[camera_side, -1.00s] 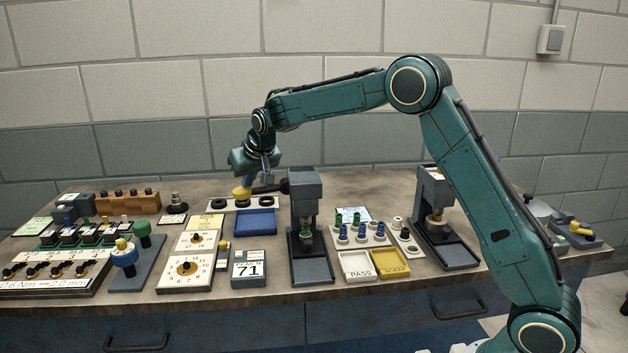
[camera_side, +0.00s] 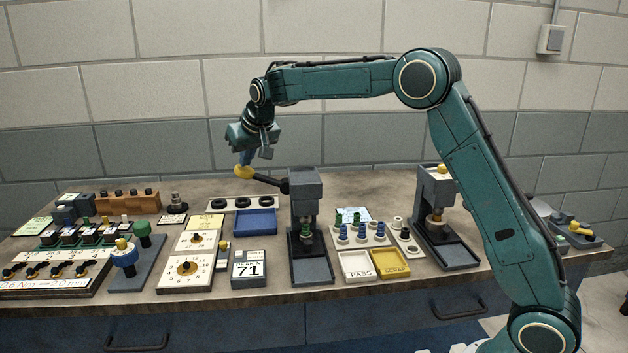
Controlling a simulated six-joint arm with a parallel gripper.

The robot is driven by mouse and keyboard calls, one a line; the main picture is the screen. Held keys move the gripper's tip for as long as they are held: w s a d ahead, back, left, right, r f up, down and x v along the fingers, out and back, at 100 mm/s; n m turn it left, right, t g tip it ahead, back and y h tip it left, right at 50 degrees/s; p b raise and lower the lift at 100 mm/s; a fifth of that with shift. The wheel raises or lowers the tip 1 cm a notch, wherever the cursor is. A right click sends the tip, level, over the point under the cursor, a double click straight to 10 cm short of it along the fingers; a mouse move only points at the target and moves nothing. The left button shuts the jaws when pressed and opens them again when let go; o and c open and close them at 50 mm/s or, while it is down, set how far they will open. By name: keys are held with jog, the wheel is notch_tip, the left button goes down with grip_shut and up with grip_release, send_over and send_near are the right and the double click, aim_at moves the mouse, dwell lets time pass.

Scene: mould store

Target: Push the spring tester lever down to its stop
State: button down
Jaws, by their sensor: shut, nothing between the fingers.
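The spring tester (camera_side: 306,198) is a dark grey press on the bench. Its black lever (camera_side: 266,179) sticks out to the left and ends in a yellow knob (camera_side: 243,172). The lever slopes up toward the knob. My gripper (camera_side: 247,159) is shut and empty, its fingers pointing down right at the top of the knob. I cannot tell whether they touch it. A small green part (camera_side: 306,231) sits under the tester's ram.
A second grey press (camera_side: 435,195) stands to the right. A blue tray (camera_side: 254,222), a PASS tray (camera_side: 357,266) and a yellow SCRAP tray (camera_side: 390,263) lie nearby. Gauges, a small block marked 71 (camera_side: 248,268) and racks crowd the left.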

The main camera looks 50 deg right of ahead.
jog(key=shift+r, duration=2.2)
jog(key=shift+s+r, duration=0.3)
jog(key=shift+s, duration=0.15)
jog(key=s+a+r+n+y, duration=0.1)
jog(key=s+r, duration=0.1)
jog(key=s, duration=0.9)
jog(key=s+a+r+n, duration=0.1)
jog(key=s+r, duration=0.2)
jog(key=s, duration=0.8)
jog(key=s+f, duration=0.3)
jog(key=s, duration=0.4)
jog(key=s+a+f, duration=0.1)
jog(key=s+f, duration=0.2)
jog(key=s, duration=0.5)
jog(key=s+a+f+n+g, duration=0.1)
jog(key=s+f, duration=0.3)
jog(key=s, duration=0.4)
jog(key=shift+a+y, duration=0.25)
jog(key=shift+y, duration=0.15)
